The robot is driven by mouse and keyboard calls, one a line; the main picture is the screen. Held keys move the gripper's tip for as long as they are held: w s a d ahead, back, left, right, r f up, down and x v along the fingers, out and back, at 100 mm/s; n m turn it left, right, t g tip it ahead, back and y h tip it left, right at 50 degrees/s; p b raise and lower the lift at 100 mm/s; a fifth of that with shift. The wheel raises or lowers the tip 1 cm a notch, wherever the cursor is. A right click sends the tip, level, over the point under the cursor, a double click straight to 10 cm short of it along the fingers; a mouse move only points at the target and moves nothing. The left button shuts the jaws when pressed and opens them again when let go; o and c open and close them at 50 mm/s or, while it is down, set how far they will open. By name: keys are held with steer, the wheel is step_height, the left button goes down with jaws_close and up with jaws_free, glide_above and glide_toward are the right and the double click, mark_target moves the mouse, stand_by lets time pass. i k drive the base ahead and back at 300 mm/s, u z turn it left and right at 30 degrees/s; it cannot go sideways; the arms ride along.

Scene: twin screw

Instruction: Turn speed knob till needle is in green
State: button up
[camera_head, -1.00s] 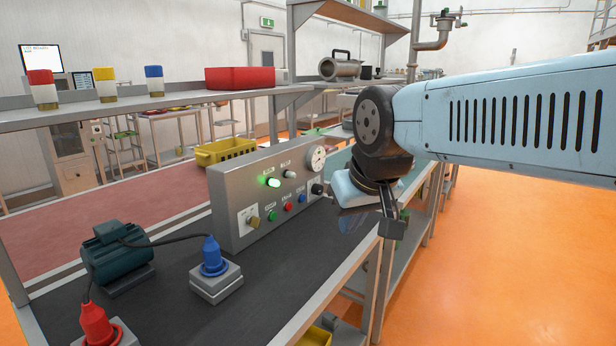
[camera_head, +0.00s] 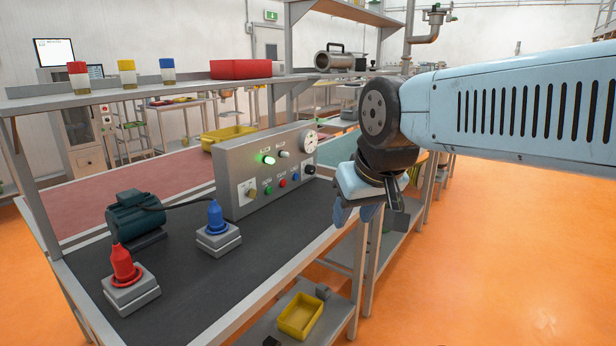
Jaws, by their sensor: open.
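The grey control panel (camera_head: 232,168) stands on the bench. A round white gauge (camera_head: 310,141) sits at its upper right; its needle and any green band are too small to read. A black knob (camera_head: 309,169) is below the gauge at the panel's right end. I cannot read the labels, so I cannot confirm it is the speed knob. My gripper (camera_head: 353,215) is open and empty, pointing down by the bench's right edge. It is to the right of the panel and apart from the knob.
The panel carries a lit green lamp (camera_head: 268,159), a brass-coloured switch (camera_head: 251,191) and small coloured buttons. A dark green motor (camera_head: 136,217), a blue plug (camera_head: 215,216) and a red plug (camera_head: 123,265) occupy the bench's left part. The dark bench top (camera_head: 262,247) before the panel is clear.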

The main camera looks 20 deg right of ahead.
mark_target(309, 169)
steer(key=u, duration=1.05)
steer(key=k, duration=1.15)
steer(key=z, duration=1.05)
steer(key=i, duration=1.7)
